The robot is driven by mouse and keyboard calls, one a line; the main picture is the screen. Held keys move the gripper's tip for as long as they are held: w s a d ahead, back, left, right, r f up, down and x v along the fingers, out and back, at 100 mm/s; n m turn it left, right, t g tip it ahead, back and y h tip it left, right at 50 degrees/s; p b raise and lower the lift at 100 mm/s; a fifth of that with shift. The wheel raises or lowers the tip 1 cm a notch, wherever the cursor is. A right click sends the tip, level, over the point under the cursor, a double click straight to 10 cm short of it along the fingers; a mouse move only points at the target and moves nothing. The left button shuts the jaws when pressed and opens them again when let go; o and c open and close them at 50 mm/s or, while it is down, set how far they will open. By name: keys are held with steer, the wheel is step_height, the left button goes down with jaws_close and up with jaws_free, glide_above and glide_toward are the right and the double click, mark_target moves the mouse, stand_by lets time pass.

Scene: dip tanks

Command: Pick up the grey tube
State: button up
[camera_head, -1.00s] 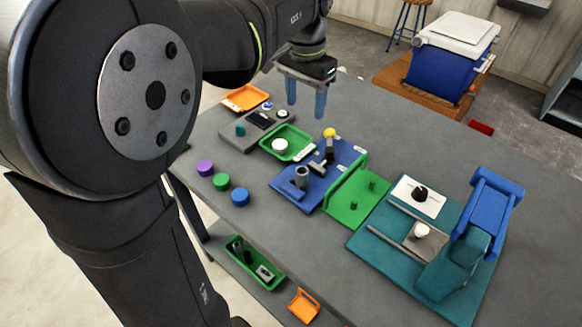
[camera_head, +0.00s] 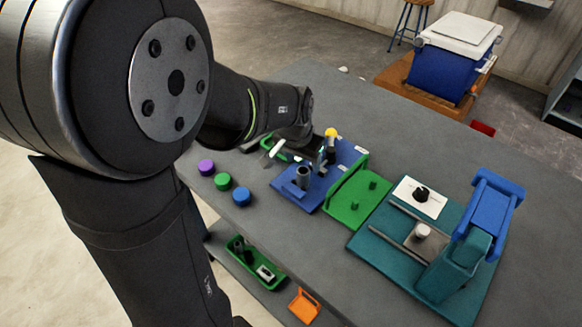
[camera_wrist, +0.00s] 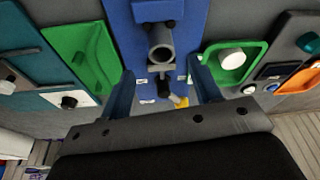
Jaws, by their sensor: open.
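The grey tube (camera_head: 303,176) stands on a blue base plate (camera_head: 290,192) on the table, its open end up. In the wrist view the tube (camera_wrist: 160,36) is near the top middle, with its dark hole facing me. My gripper (camera_wrist: 161,70) is open, with one blue finger on each side of the picture's middle. The tube lies between and beyond the fingertips in that view. I see nothing held, and contact with the tube cannot be made out. In the head view my arm hides most of the gripper.
A green stand (camera_head: 352,205) is beside the blue plate, and a teal press-like fixture (camera_head: 432,285) is farther right. Purple (camera_head: 206,167), green and blue discs lie near the table's front edge. A green tray (camera_wrist: 252,62) with a white round piece is on the other side.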

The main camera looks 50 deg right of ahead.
mark_target(303, 178)
steer(key=shift+x, duration=3.85)
steer(key=shift+w+a, duration=0.1)
steer(key=shift+w, duration=0.05)
steer(key=c, duration=1.2)
